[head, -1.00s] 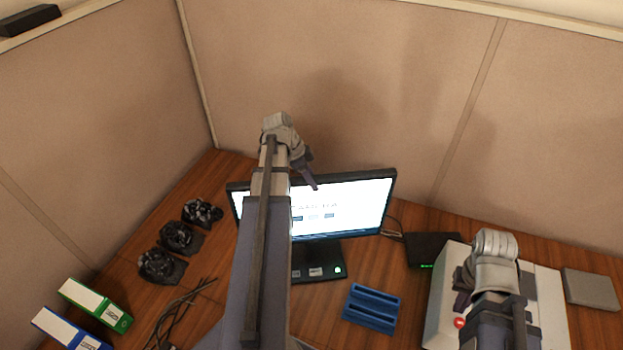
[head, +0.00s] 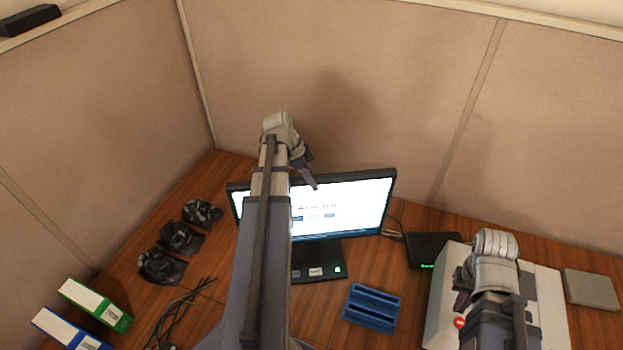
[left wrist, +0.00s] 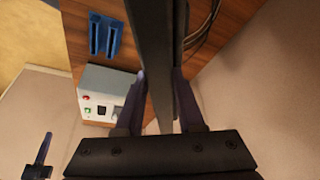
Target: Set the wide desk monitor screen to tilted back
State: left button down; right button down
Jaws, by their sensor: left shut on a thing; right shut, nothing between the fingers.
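The wide desk monitor (head: 345,210) stands on the wooden desk with its lit screen facing me. Its black stand base (head: 318,272) rests on the desk. My left arm crosses in front and hides the monitor's left part. My left gripper (head: 312,182) is at the monitor's top edge. In the left wrist view its fingers are on both sides of the dark monitor edge (left wrist: 155,60), and the gripper is shut on it. My right gripper (head: 460,295) is shut and empty above the white and grey box at the right. The exact tilt of the screen is hard to tell.
A blue slotted holder (head: 371,308) lies before the monitor. A black box with a green light (head: 432,250) and the white and grey box (head: 548,300) stand right. Black crumpled items (head: 180,238), cables (head: 180,312) and binders (head: 95,303) are left. Partition walls close the back.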

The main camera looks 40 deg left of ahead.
pick_arm(q)
jog(key=w+a, duration=0.4)
jog(key=shift+a+r, duration=0.15)
jog(key=shift+a, duration=0.05)
jog(key=c, duration=0.7)
grip_release()
jog(key=shift+c, duration=0.2)
jog(key=shift+o, duration=1.1)
jog(key=shift+w+a+f, duration=0.15)
jog(key=shift+w+f, duration=0.05)
jog(key=shift+r, duration=0.1)
jog(key=shift+r, duration=0.1)
